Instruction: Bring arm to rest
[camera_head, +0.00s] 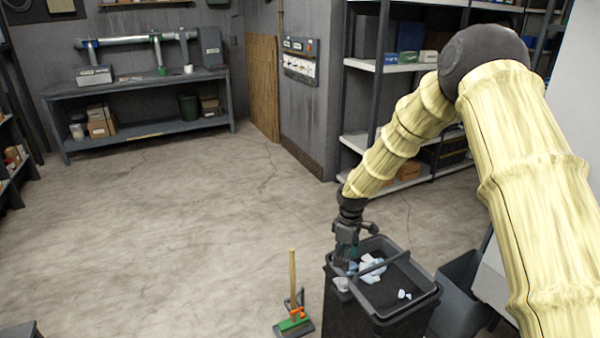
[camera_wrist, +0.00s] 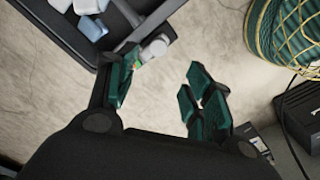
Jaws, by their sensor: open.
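My arm reaches out from the right in the head view and bends down at the elbow. My gripper (camera_head: 346,258) hangs at the left rim of a dark bin (camera_head: 345,312). In the wrist view my gripper (camera_wrist: 160,82) has its green fingers spread apart, with bare floor between them. The bin's edge (camera_wrist: 118,55) lies just beyond the left finger. A pale grey piece (camera_wrist: 155,48) shows close to that finger; I cannot tell whether they touch.
Crumpled white and pale blue pieces (camera_head: 371,268) lie in the bin. A broom (camera_head: 294,318) stands left of it. A green and yellow wound item (camera_wrist: 288,35) shows in the wrist view. A workbench (camera_head: 140,135) and shelves (camera_head: 385,66) line the walls.

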